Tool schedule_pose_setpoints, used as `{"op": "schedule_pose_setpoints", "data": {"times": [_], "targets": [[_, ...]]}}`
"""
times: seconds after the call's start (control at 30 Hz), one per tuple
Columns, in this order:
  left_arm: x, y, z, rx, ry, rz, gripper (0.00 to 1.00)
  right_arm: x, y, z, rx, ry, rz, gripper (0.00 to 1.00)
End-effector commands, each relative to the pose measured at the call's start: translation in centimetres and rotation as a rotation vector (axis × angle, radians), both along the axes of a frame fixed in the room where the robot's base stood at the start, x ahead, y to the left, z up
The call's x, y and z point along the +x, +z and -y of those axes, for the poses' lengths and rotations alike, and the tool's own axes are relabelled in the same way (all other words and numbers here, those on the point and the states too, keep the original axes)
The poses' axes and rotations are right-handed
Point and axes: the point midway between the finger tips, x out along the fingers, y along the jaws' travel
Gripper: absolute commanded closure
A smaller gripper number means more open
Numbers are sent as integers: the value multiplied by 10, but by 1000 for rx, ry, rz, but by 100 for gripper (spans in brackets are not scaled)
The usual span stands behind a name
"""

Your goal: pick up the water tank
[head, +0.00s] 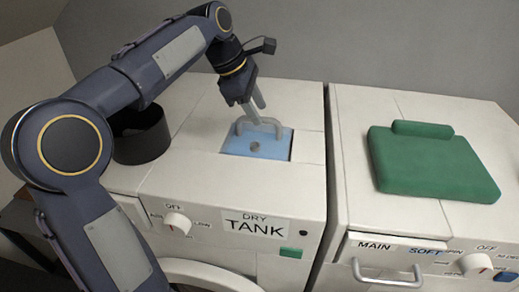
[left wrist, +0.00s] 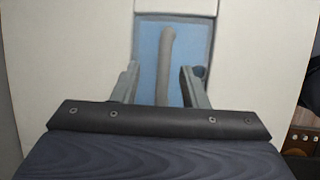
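The water tank (head: 240,146) is a light blue block set in a recess in the top of the left white machine, labelled "DRY TANK". A grey handle (head: 270,123) arches over it. In the left wrist view the tank (left wrist: 148,50) is seen from above, with its handle (left wrist: 166,65) running up the picture. My left gripper (head: 255,103) points down at the handle. In the wrist view its two fingers (left wrist: 160,85) are apart, one on each side of the handle, with gaps showing. Whether the fingertips reach below the handle's top is unclear. My right gripper is not in view.
A black round container (head: 141,140) stands on the left machine's top, beside my left arm. A grey wall (head: 320,40) rises behind both machines.

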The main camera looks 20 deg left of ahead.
Motion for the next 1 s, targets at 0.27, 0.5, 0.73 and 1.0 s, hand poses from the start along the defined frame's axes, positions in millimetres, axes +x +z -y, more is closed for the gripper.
{"op": "schedule_pose_setpoints", "data": {"times": [0.27,0.5,0.73,1.0], "targets": [[6,-34,15,0,0,-1,60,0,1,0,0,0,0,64],[7,-37,16,0,-1,1,60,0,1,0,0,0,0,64],[7,-37,16,0,-1,1,85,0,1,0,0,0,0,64],[7,-37,16,0,-1,1,100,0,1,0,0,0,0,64]]}}
